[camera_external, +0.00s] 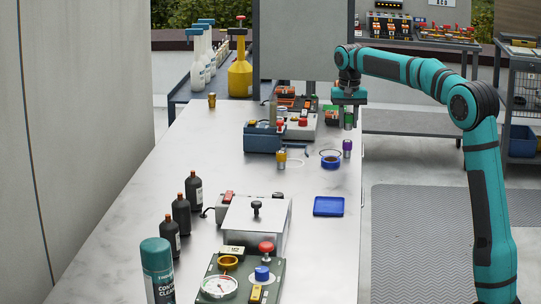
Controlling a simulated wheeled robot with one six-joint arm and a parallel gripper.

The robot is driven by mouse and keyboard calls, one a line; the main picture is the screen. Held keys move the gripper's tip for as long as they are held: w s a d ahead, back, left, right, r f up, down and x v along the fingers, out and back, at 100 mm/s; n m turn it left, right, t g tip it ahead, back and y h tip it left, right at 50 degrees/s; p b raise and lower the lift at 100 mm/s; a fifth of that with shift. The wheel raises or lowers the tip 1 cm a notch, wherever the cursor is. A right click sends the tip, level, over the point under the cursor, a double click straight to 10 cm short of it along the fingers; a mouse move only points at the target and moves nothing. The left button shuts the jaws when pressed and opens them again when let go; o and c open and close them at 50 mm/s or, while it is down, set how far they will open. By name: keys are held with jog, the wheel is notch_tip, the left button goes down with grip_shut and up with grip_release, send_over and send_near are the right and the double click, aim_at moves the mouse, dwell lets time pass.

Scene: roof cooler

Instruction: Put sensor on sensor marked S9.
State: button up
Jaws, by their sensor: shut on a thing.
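My gripper (349,103) points down over the far right edge of the long metal table. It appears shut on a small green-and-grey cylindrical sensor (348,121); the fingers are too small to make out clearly. A similar purple-topped sensor (347,148) stands upright on the table nearer the camera. A yellow-banded sensor (282,160) stands further left, and a brown-gold one (212,100) stands alone at the far left. The S9 mark cannot be read on any of them.
A blue ring-shaped part (330,160) and a blue tray (328,206) lie near the right edge. A blue box (262,138) and devices crowd left of my gripper. Dark bottles (181,215) line the left. The table's middle left is clear.

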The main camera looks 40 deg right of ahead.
aim_at(348, 130)
jog(key=shift+f, duration=1.85)
jog(key=shift+f, duration=0.15)
jog(key=o, duration=1)
notch_tip(348, 130, up, 12)
jog(key=shift+f, duration=0.1)
jog(key=shift+r, duration=0.3)
jog(key=shift+s, duration=0.1)
